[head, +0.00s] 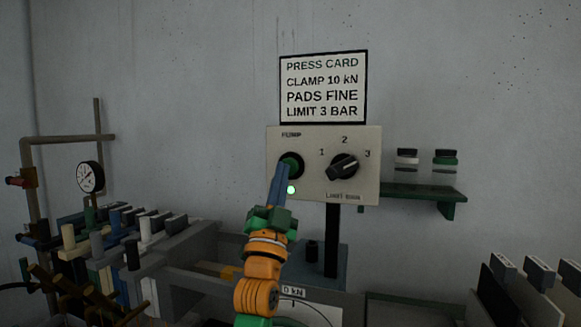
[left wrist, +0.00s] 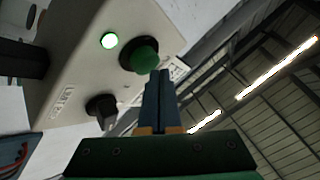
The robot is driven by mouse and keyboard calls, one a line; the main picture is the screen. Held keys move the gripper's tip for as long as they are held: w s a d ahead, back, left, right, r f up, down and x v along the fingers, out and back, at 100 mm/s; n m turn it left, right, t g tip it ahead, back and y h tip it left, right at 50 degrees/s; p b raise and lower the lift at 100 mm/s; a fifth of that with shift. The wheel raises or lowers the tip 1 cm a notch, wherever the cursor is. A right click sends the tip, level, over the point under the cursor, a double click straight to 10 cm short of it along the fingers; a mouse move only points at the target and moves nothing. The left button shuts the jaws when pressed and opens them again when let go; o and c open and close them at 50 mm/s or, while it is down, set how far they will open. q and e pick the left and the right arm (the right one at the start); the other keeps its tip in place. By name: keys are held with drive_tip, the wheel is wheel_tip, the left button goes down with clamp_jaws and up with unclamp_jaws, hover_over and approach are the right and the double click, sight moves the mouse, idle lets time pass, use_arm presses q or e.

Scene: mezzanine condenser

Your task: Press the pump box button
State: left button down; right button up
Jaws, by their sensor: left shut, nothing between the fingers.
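The pump box (head: 310,190) is a pale box on a dark post, with a round green button (head: 291,161) under the label PUMP. A small green lamp (head: 291,189) below the button is lit. My left gripper (head: 284,168) is shut and empty, its blue fingers pointing up at the button and hiding its lower left part. In the left wrist view, the fingertips (left wrist: 160,76) overlap the edge of the green button (left wrist: 143,52), and the lamp (left wrist: 109,41) glows beside it. I cannot tell whether the tips touch the button. My right gripper is not in view.
A black dial (head: 343,167) marked 1, 2, 3 sits right of the button. A press card (head: 323,87) hangs above the box. A green shelf (head: 420,196) with two small jars is at right. Several clamps and a gauge (head: 91,177) stand at left.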

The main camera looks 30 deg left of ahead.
use_arm(q)
drive_tip(key=shift+w+a, duration=0.15)
drive_tip(key=shift+w, duration=0.4)
idle(0.4)
drive_tip(key=shift+s, duration=0.1)
drive_tip(key=shift+s+d, duration=0.25)
drive_tip(key=shift+s, duration=0.6)
drive_tip(key=shift+s, duration=0.1)
drive_tip(key=s, duration=0.2)
drive_tip(key=s+d, duration=0.1)
drive_tip(key=s, duration=0.2)
drive_tip(key=shift+s+d, duration=0.2)
drive_tip(key=shift+s, duration=0.15)
